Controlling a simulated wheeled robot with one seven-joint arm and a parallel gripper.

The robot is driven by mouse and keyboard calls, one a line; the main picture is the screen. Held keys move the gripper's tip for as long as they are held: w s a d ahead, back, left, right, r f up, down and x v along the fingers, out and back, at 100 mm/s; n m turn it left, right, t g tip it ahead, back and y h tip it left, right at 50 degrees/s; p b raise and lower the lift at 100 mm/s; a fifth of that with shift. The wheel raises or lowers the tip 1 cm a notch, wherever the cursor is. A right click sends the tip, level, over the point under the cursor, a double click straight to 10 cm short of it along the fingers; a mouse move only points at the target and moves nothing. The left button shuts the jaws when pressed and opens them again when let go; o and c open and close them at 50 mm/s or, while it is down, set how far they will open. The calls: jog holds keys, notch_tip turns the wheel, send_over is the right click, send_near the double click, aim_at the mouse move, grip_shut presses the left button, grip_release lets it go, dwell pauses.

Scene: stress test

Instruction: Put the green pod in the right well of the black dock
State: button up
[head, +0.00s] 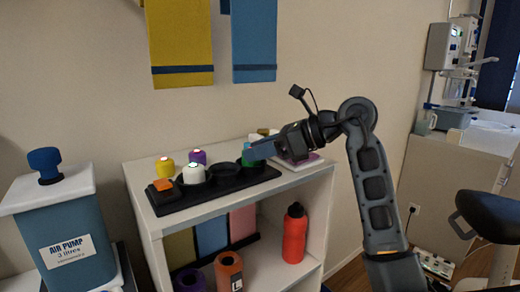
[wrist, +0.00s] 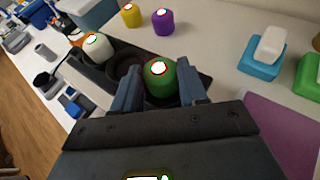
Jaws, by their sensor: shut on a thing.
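The green pod (head: 247,161) is at the right end of the black dock (head: 212,191), at the right well. In the wrist view the green pod (wrist: 160,82) stands upright between the two blue-grey fingers of my gripper (wrist: 160,75), which is shut on it. The dock's dark rim shows around its lower part; I cannot tell whether it sits fully down. My gripper (head: 256,152) partly hides the pod and right well in the head view. The middle well (wrist: 124,65) is empty. A white pod (wrist: 96,45) stands in the left well.
A yellow pod (head: 165,167) and a purple pod (head: 198,157) stand behind the dock on the white shelf top (head: 143,179). An orange piece (head: 163,184) is at the dock's left end. A blue-and-white block (wrist: 264,55) and a purple pad (wrist: 285,130) lie to the right.

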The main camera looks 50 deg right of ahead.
jog(key=o, duration=1.1)
jog(key=shift+s, duration=0.1)
jog(key=b+v, duration=0.1)
jog(key=v, duration=0.6)
jog(key=shift+s+d+r, duration=0.1)
jog(key=shift+s+r, duration=0.1)
jog(key=shift+s, duration=0.05)
